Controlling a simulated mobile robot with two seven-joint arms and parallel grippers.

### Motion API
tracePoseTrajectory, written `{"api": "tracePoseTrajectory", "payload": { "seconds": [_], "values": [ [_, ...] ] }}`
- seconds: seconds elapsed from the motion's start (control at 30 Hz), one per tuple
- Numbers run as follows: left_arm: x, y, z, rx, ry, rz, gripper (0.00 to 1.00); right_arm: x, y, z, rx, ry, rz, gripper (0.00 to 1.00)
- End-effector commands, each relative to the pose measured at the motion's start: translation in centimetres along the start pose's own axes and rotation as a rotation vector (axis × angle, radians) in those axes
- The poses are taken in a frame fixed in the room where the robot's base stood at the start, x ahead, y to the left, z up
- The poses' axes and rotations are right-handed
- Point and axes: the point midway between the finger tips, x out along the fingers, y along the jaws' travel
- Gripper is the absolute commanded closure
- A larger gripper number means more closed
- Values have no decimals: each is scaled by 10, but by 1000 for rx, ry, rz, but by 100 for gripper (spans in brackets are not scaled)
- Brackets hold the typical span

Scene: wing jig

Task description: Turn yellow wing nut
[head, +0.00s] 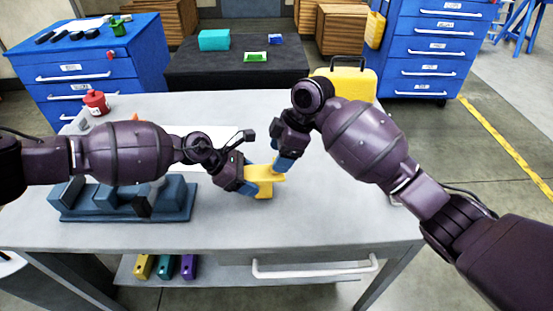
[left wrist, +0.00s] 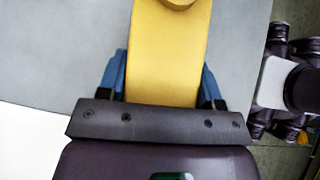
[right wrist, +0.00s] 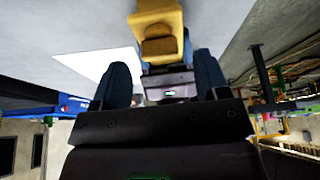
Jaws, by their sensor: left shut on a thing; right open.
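My left gripper (head: 246,184) is shut on a yellow part (head: 265,189) and holds it over the table. In the left wrist view the yellow part (left wrist: 170,55) runs up between the blue fingers, with a rounded knob (left wrist: 180,3) cut off at the top edge. My right gripper (head: 283,161) is open, just above the yellow part's far end. In the right wrist view its two blue fingers stand apart, with the yellow part (right wrist: 160,18) beyond them. I cannot clearly make out a separate wing nut; any wings are hidden or out of frame.
A dark blue jig (head: 125,205) sits on the grey table (head: 330,220) at left, under my left arm. A red container (head: 96,103) and a yellow case (head: 350,82) stand at the back. The front right of the table is clear.

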Motion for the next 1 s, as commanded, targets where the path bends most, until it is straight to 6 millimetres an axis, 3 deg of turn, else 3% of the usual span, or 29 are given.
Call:
{"api": "tracePoseTrajectory", "payload": {
  "seconds": [0.2,0.57,0.9,1.0],
  "values": [
    [-1,0,1,1,-1,1,78,20,0,0,1,1,0,32],
    [-1,0,1,1,-1,1,78,25,0,0,1,1,1,32],
    [-1,0,1,1,-1,1,78,25,0,0,1,1,1,81],
    [-1,0,1,1,-1,1,78,25,0,0,3,1,2,81]
  ]
}}
